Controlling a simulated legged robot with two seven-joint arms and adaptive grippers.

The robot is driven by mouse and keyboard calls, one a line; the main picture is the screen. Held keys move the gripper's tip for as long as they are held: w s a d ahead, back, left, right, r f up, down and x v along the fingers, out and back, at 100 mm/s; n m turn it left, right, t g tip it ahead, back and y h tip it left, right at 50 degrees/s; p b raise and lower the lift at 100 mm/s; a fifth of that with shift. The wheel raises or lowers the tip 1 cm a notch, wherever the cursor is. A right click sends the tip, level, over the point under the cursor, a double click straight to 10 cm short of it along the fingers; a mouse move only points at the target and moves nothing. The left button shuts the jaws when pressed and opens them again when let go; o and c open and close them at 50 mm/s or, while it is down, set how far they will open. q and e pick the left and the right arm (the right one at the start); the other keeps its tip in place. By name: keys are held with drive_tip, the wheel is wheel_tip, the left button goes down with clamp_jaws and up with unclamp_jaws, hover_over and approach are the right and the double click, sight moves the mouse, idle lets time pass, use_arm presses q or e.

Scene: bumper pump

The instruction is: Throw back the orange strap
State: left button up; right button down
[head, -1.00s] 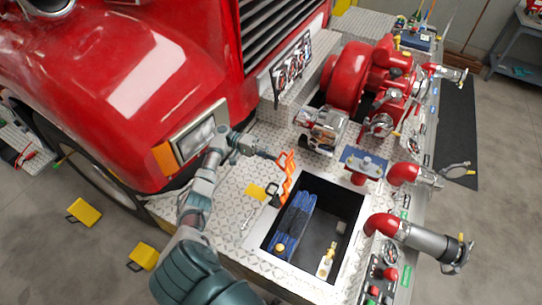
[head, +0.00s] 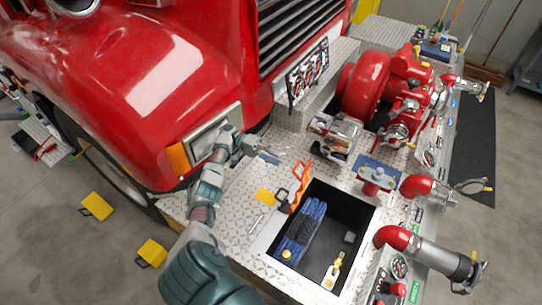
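The orange strap (head: 298,187) stands up at the back left edge of the open compartment (head: 352,232) in the diamond-plate bumper. A blue folded hose (head: 302,232) lies inside the compartment below the strap. My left gripper (head: 270,155) is above the bumper, up and left of the strap and apart from it. Its fingers look small and close together, and I cannot tell whether they are open. My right gripper is not in view.
The red pump (head: 367,88) and silver fittings stand behind the compartment. Red elbow pipes (head: 395,237) line its right side. The truck's headlight (head: 207,139) is close behind my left arm. Yellow chocks (head: 97,206) lie on the floor at left.

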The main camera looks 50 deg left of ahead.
use_arm(q)
drive_tip(key=shift+s+a+r, duration=0.2)
drive_tip(key=shift+s+a, duration=0.1)
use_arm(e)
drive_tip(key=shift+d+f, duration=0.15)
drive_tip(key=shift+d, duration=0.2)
use_arm(q)
drive_tip(key=shift+a, duration=0.1)
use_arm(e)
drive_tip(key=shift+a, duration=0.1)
